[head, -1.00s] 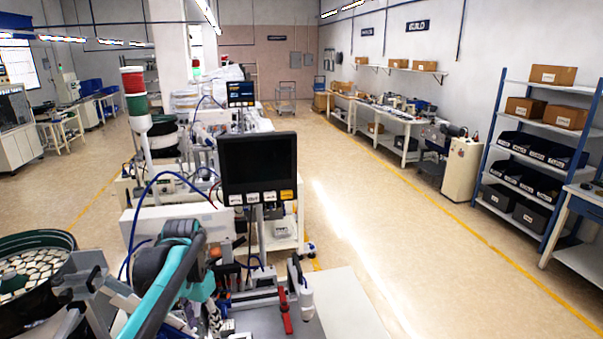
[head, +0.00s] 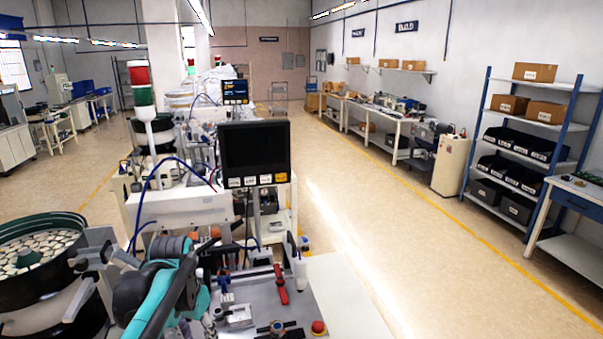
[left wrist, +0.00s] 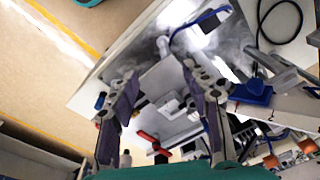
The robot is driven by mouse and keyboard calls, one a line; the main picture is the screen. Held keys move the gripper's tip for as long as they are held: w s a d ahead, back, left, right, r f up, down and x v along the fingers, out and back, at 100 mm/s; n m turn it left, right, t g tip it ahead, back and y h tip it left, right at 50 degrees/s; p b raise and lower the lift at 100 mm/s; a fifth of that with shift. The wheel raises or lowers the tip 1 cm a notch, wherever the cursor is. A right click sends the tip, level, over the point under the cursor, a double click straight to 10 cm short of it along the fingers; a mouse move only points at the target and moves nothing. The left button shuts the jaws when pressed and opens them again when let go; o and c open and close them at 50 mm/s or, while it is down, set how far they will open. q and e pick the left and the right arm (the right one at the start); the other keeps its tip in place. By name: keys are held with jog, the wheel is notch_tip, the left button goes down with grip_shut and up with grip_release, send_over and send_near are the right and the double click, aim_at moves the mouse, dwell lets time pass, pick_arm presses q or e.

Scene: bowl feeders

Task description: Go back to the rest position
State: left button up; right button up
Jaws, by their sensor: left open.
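My left arm (head: 165,292), with teal and dark links, comes in at the bottom left of the head view, beside the machine's work plate. Its gripper is not clearly visible there. In the left wrist view my left gripper (left wrist: 160,72) has its two fingers spread apart with nothing between them. Beyond the fingers is the machine plate with a red lever (left wrist: 153,142) and a blue part (left wrist: 254,94). I cannot tell whether the fingers touch anything. My right gripper is in neither view.
A dark bowl feeder with a green rim (head: 60,217) holds several pale discs at the left. A black monitor (head: 254,147) stands behind the plate. A red lever (head: 280,284) and red button (head: 318,327) sit on the plate. The floor (head: 450,270) to the right is clear.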

pick_arm(q)
jog(key=s+d+f+n+t+b, duration=0.1)
jog(key=s+d+f+t+b, duration=0.1)
jog(key=s+f+b, duration=0.3)
jog(key=s+d+f+n+t+b, duration=0.1)
jog(key=s+d+f+t+b, duration=0.2)
jog(key=s+f, duration=0.5)
notch_tip(320, 180, down, 3)
jog(key=shift+s+d+r+n+t+b, duration=0.2)
jog(key=shift+n+t+b, duration=0.25)
jog(key=shift+b, duration=0.45)
jog(key=shift+w, duration=0.1)
dwell(0.5)
